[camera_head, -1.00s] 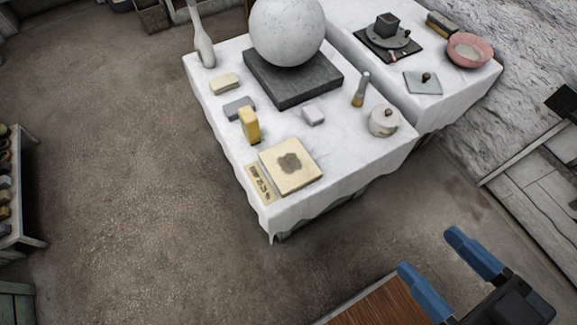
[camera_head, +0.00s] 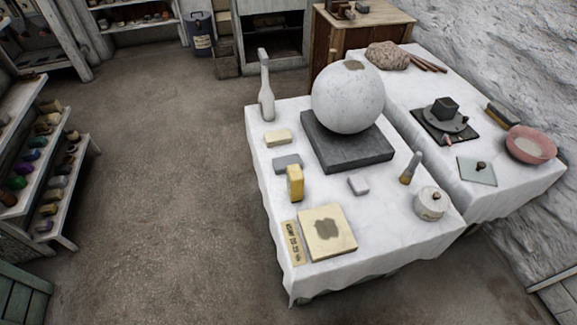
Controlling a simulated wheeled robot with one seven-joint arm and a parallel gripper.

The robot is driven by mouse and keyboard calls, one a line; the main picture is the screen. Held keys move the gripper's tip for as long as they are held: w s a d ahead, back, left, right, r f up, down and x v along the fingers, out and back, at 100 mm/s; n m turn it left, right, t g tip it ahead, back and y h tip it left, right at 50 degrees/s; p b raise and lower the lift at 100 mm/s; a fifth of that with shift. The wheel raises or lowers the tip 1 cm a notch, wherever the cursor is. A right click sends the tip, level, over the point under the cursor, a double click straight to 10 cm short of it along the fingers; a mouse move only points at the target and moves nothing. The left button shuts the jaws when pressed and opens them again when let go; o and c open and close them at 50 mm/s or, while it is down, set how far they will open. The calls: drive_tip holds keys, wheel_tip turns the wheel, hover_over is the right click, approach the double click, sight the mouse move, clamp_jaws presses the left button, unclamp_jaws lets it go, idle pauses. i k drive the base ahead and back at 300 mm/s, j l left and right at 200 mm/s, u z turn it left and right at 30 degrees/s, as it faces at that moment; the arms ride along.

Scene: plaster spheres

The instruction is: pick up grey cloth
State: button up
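A small, flat blue-grey piece that looks like the grey cloth (camera_head: 287,163) lies on the white-covered front table (camera_head: 400,260). It is too small to be sure that it is folded fabric. A cream block (camera_head: 278,137) lies behind it, and an upright yellow block (camera_head: 295,183) stands close in front. A pale lilac-grey block (camera_head: 358,184) lies to its right. My gripper is not in view now.
A speckled white sphere (camera_head: 347,98) rests on a dark slab (camera_head: 350,150). A white bottle-like piece (camera_head: 266,90), a lidded pot (camera_head: 430,203) and a cream board (camera_head: 327,234) share the table. The floor (camera_head: 150,190) left of it is clear.

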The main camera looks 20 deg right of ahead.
sight(279, 164)
drive_tip(key=z, duration=0.35)
drive_tip(key=i+j+z, duration=0.15)
drive_tip(key=j+z, duration=0.2)
drive_tip(key=i+j+z, duration=0.1)
drive_tip(key=j+z, duration=0.6)
drive_tip(key=j, duration=0.2)
drive_tip(key=j+z, duration=0.2)
drive_tip(key=j, duration=1.35)
drive_tip(key=j+z, duration=0.2)
drive_tip(key=j, duration=1.4)
